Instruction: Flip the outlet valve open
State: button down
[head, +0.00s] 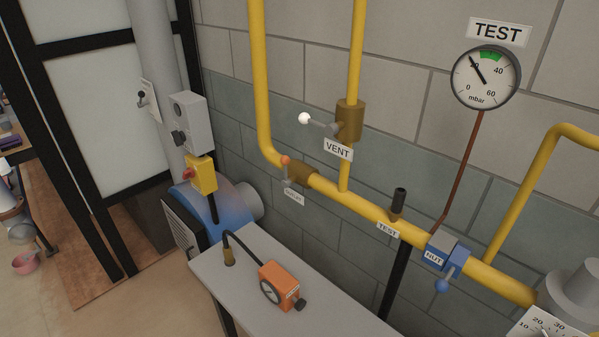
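A yellow gas pipe runs along the wall with several valves. A brass valve (301,174) sits on it at left, with a lever ending in an orange knob (285,160) and a small tag (292,197) too blurred to read for sure. A blue valve (441,248) sits at right, its lever ending in a blue ball (442,286) pointing down; its tag (433,258) seems to read "NUT". I cannot tell for certain which is the outlet valve. My gripper is not in view.
A brass vent valve (348,121) with a white knob (304,118) is on the upright pipe. A gauge (485,78) reads near 20 mbar. A grey bench (235,272) with an orange box (283,285) stands below the pipe. A blue fan housing (222,207) is at left.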

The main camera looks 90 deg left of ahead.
aim_at(285, 160)
jog(key=u, duration=3.25)
jog(key=k, duration=0.65)
jog(key=u, duration=0.55)
jog(key=i, duration=1.75)
jog(key=z, duration=0.6)
